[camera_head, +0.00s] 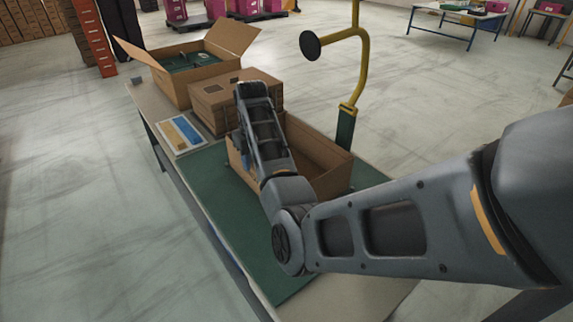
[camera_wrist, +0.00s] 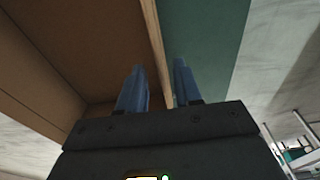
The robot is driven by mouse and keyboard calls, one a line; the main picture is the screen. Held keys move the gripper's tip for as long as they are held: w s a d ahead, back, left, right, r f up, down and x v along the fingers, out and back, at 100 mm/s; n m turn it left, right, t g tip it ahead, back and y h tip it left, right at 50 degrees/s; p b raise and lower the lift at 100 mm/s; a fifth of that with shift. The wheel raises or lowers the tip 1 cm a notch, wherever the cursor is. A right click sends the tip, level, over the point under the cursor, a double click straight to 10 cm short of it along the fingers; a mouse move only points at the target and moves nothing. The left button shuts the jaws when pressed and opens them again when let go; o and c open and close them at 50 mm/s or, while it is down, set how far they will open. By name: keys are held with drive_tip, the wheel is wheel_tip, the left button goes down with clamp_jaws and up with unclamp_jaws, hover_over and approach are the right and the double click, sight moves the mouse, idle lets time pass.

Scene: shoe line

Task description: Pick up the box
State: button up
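An open, empty-looking brown cardboard box (camera_head: 325,160) stands on the green mat of the table, partly hidden behind my arm. In the wrist view, my gripper (camera_wrist: 160,85) has its two blue fingers on either side of one upright wall of the box (camera_wrist: 155,45). The left finger is inside the box and the right finger is outside, over the green mat. A small gap shows between the left finger and the wall, so the gripper looks open around it. In the head view, my arm mostly hides the gripper; a bit of blue shows at the box's left wall.
A closed cardboard box (camera_head: 212,103) stands just behind, and an open-flapped box (camera_head: 176,88) with green contents stands farther back. A blue-and-tan sheet (camera_head: 181,134) lies at the table's left edge. A yellow post (camera_head: 359,75) with a black disc rises at the right. The mat's front left is clear.

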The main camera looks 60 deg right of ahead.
drive_tip(key=f, duration=0.3)
drive_tip(key=shift+w, duration=0.2)
clamp_jaws()
drive_tip(key=shift+r, duration=0.1)
idle(1.2)
